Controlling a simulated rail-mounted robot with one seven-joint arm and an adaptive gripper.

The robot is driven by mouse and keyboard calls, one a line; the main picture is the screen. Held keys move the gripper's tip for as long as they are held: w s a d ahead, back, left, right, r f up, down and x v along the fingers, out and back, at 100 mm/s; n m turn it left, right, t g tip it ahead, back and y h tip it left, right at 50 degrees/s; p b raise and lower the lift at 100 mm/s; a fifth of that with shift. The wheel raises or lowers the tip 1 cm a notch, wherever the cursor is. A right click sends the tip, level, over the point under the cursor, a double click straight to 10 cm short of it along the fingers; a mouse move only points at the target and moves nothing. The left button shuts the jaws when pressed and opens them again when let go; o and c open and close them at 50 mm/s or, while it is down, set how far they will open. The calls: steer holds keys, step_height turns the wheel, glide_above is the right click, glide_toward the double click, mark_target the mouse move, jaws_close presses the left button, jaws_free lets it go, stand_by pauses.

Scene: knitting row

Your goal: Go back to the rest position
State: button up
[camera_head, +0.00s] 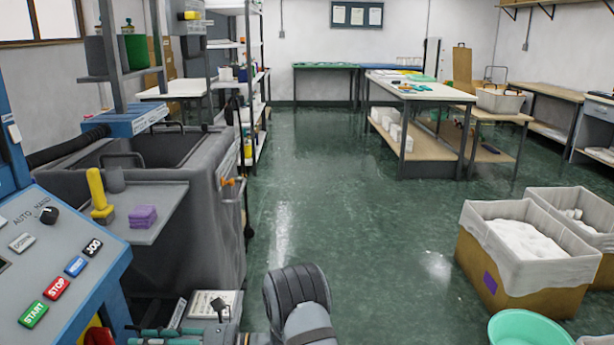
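My arm shows at the bottom middle as a dark rounded link with a paler section beside it. The control panel (60,262) of the machine is at the left, with START, STOP and JOG buttons and an AUTO/HAND knob. A grey side shelf (150,232) by the machine carries a yellow tool (98,192) and a folded purple cloth (142,217).
A large grey bin (205,240) stands behind the side shelf. Two lined cardboard boxes (490,275) and a teal basin (528,328) are at the right. A work table (420,92) is farther back. The green floor (345,225) between is clear.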

mark_target(112, 343)
steer(key=a, duration=0.8)
steer(key=shift+a+f, duration=0.1)
steer(key=shift+f+n+b, duration=0.1)
steer(key=shift+n+b, duration=0.5)
steer(key=shift+b, duration=0.25)
steer(key=shift+n+b, duration=0.35)
steer(key=shift+n, duration=0.35)
steer(key=shift+r, duration=0.2)
